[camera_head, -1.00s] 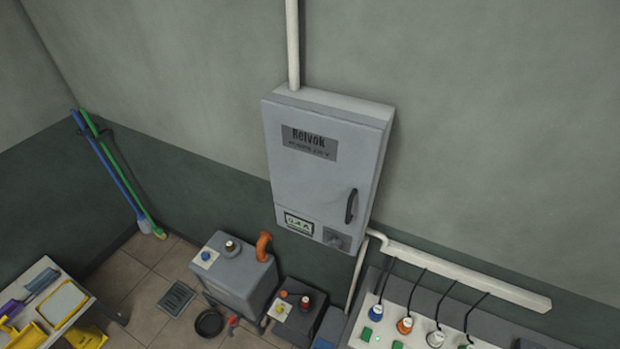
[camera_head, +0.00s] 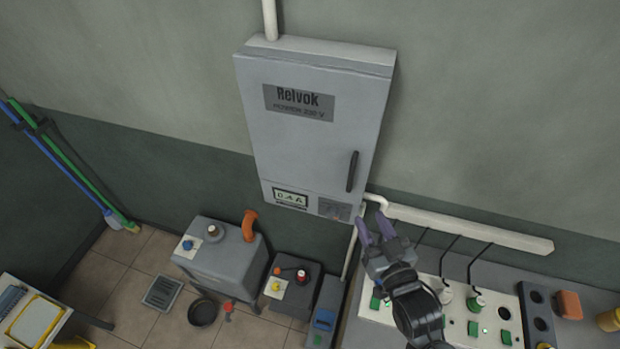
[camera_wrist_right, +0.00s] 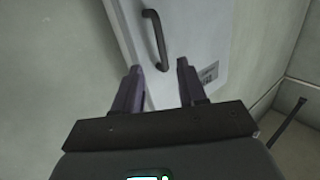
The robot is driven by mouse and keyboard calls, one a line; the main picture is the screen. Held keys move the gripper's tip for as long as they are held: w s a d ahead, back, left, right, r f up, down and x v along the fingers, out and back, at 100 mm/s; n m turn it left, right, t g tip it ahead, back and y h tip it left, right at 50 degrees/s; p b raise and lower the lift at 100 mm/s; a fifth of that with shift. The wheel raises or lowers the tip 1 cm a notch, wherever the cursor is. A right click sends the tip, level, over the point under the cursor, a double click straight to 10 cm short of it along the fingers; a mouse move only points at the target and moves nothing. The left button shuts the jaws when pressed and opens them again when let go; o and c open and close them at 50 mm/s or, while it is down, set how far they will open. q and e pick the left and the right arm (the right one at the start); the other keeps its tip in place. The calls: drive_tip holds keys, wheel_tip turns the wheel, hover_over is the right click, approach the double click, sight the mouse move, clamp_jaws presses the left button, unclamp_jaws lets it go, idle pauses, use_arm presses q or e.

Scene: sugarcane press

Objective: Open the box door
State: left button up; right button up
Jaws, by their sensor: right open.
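The grey wall box (camera_head: 295,150) has its door shut, with a "Relvok" label and a small display on the front. Its dark vertical handle (camera_head: 352,171) is near the right edge of the door. My right gripper (camera_head: 372,224) is open and empty, below and a little right of the handle, apart from it. In the right wrist view the handle (camera_wrist_right: 156,40) is ahead of and above the two purple fingers (camera_wrist_right: 158,76), roughly between them. My left gripper is not in view.
A white conduit (camera_head: 470,230) runs right from the box's lower corner. Below it is a panel (camera_head: 460,320) with plugs and cables. Grey machines (camera_head: 225,260) stand on the floor below left. The wall around the handle is clear.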

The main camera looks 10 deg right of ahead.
sight(352, 179)
drive_tip(key=shift+t, duration=0.3)
drive_tip(key=w, duration=0.3)
drive_tip(key=w+p, duration=0.1)
drive_tip(key=w, duration=0.2)
drive_tip(key=w+a+r+p, duration=0.1)
drive_tip(key=w, duration=0.3)
drive_tip(key=shift+w+r, duration=0.1)
drive_tip(key=shift+w, duration=0.75)
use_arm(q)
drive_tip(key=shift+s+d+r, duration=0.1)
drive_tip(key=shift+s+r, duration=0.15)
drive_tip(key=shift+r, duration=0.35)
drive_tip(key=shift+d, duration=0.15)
use_arm(e)
clamp_jaws()
